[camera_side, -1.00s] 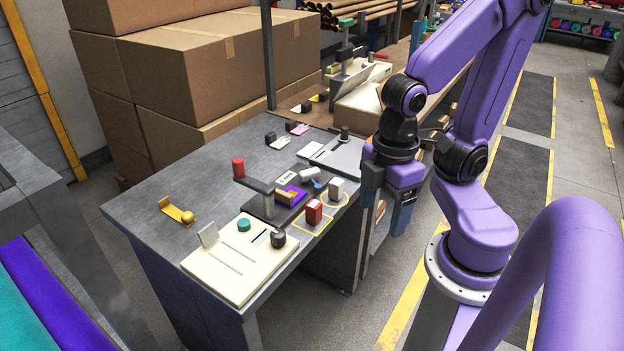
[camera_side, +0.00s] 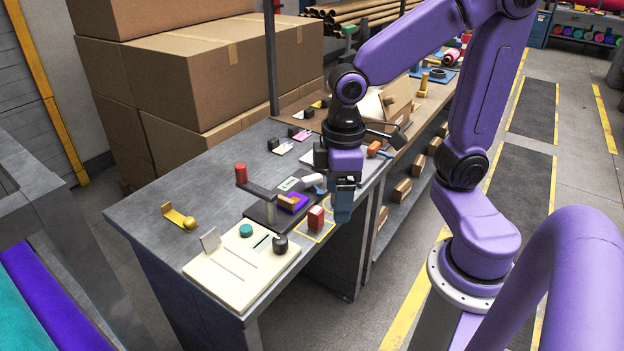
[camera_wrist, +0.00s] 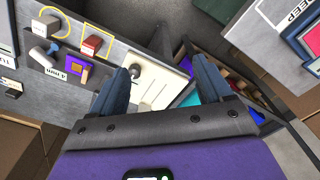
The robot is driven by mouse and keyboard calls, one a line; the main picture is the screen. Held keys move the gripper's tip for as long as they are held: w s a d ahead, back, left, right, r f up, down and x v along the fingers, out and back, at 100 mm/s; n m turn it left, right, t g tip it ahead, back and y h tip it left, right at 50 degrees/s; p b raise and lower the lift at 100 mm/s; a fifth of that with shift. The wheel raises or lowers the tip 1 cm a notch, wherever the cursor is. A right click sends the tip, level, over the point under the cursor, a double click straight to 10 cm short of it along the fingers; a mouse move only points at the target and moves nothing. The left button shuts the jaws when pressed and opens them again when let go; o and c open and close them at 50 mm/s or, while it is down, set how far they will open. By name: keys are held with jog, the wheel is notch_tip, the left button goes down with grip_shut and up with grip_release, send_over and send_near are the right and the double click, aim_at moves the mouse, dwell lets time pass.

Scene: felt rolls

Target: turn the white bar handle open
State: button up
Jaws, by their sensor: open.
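The white bar handle (camera_side: 313,179) is a short white cylinder with a blue piece beside it, on a dark panel (camera_side: 262,213) on the grey bench. It also shows at the left of the wrist view (camera_wrist: 40,57), outside the space between the fingers. My gripper (camera_side: 343,212) points down just right of the handle in the side view, apart from it. In the wrist view my gripper (camera_wrist: 164,72) has its two fingers wide apart with nothing between them.
A red block (camera_side: 316,218) stands in a yellow outline close to my gripper. A cream board (camera_side: 235,277) with a black knob (camera_side: 280,244) lies nearer.

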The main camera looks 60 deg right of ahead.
jog(key=w+d+m, duration=0.3)
jog(key=w+m, duration=0.1)
jog(key=w, duration=0.5)
jog(key=m, duration=1)
send_over(312, 177)
notch_tip(312, 177, down, 3)
notch_tip(312, 177, down, 17)
jog(key=shift+w+d+f, duration=0.1)
jog(key=shift+f, duration=0.05)
jog(key=c, duration=0.7)
